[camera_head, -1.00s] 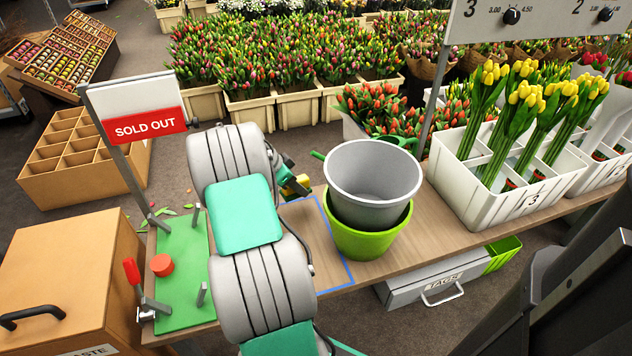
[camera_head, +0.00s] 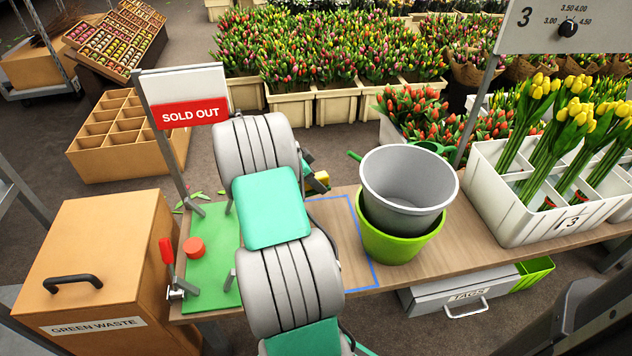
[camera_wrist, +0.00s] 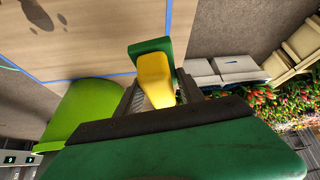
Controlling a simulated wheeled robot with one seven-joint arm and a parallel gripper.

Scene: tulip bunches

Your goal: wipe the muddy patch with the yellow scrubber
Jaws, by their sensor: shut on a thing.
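The yellow scrubber (camera_wrist: 155,78) is held between the jaws of my gripper (camera_wrist: 155,95) in the wrist view; a green piece shows at its far end. In the head view my gripper (camera_head: 317,182) is mostly hidden behind my arm, with a bit of yellow showing at the table's back edge. A dark brownish mark, which looks like the muddy patch (camera_wrist: 38,14), lies on the wooden table (camera_wrist: 90,40) at the wrist view's upper left, apart from the scrubber. In the head view my arm covers much of the blue-outlined area, and I cannot make out the patch there.
A grey bucket in a lime-green pot (camera_head: 390,245) stands right of the blue outline (camera_head: 362,250). A white tulip crate (camera_head: 520,225) is farther right. A green mat (camera_head: 205,270) with posts and the sold-out sign (camera_head: 190,112) are on the left.

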